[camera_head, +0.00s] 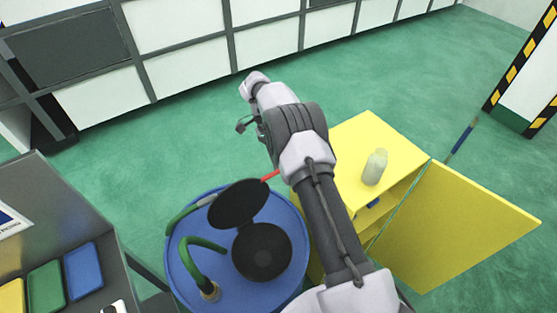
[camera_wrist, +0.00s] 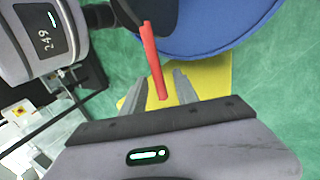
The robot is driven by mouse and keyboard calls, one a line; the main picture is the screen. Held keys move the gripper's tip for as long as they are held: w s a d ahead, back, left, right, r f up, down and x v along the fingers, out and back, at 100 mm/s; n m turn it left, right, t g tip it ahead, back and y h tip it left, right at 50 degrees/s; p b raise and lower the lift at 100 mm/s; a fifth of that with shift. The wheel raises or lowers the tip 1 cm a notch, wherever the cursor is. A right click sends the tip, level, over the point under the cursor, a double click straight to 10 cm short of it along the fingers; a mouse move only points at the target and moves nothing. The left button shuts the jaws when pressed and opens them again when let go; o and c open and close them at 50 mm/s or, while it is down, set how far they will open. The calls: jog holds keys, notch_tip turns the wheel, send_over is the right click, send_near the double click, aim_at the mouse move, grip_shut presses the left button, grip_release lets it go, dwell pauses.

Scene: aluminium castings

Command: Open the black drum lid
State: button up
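The blue drum (camera_head: 180,265) stands at the lower middle of the head view; its top also shows in the wrist view (camera_wrist: 215,25). Its round black lid (camera_head: 238,204) is raised and tilted up from a dark round opening (camera_head: 262,252). A red handle (camera_head: 270,175) sticks out from the lid's edge, and it shows clearly in the wrist view (camera_wrist: 151,50). My gripper (camera_wrist: 160,76) has its two fingers apart, on either side of the handle's end, with visible gaps. In the head view my arm hides the fingers.
A yellow cabinet (camera_head: 345,140) stands right of the drum with its door (camera_head: 460,225) open and a pale bottle (camera_head: 375,167) on top. A green hose (camera_head: 205,243) curves over the drum. A grey bench (camera_head: 50,195) with coloured bins stands left. Green floor behind is clear.

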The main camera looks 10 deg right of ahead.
jog(key=p+v, duration=0.2)
jog(key=v, duration=0.4)
jog(key=shift+r, duration=0.2)
jog(key=shift+w, duration=0.1)
jog(key=s+r+n+t+b, duration=0.3)
jog(key=s+r+n+b, duration=0.15)
jog(key=r+b, duration=0.6)
jog(key=s+r+n+t+y+b, duration=0.2)
jog(key=s+r, duration=0.2)
jog(key=s, duration=0.3)
jog(key=s+a+f+n+t+y+b, duration=0.1)
jog(key=s+f+t+b, duration=0.2)
jog(key=s+f, duration=0.3)
jog(key=s+a+f+n+t+y+b, duration=0.1)
jog(key=s+f+b, duration=0.4)
jog(key=s, duration=1)
jog(key=shift+a+f+n+t+b, duration=0.4)
jog(key=shift+a+n+t+b, duration=0.2)
jog(key=shift+t, duration=0.4)
jog(key=shift+s+a, duration=0.1)
jog(key=shift+a, duration=0.05)
